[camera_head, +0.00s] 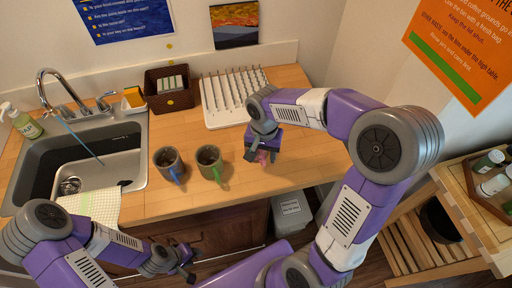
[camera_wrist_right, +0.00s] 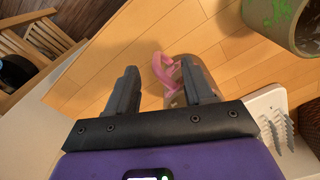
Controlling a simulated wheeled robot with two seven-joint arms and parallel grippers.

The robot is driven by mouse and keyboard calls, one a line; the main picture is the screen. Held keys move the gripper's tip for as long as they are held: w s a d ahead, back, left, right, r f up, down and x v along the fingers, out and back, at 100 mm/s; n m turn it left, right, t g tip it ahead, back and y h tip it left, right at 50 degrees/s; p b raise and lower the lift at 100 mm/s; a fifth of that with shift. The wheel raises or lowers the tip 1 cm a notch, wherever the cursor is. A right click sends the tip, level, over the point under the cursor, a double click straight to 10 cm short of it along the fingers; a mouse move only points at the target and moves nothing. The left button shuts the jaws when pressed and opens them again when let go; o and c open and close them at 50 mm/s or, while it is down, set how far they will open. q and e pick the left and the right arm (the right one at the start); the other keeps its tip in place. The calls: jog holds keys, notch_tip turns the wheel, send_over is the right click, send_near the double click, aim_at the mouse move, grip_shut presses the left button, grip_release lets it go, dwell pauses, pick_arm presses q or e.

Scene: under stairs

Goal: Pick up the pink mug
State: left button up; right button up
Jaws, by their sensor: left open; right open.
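The pink mug (camera_head: 263,158) is on the wooden counter in the head view, mostly hidden by my right gripper (camera_head: 262,151). In the right wrist view its pink handle (camera_wrist_right: 163,70) shows between the open fingers of my right gripper (camera_wrist_right: 160,84), closer to the right finger. Its body is partly hidden behind that finger and the gripper's palm. I cannot tell whether the fingers touch it. My left gripper (camera_head: 182,268) is open and empty, low in front of the counter and far from the mug.
Two grey mugs, one with a blue handle (camera_head: 169,160) and one with a green handle (camera_head: 209,159), stand left of the pink mug. A white drying rack (camera_head: 233,112) lies behind. A sink (camera_head: 125,168) is at left. The counter's front edge is near.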

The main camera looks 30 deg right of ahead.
aim_at(263, 165)
notch_tip(263, 165, down, 6)
jog(key=shift+f+b, duration=0.1)
jog(key=shift+b, duration=0.6)
jog(key=shift+c, duration=0.2)
grip_shut()
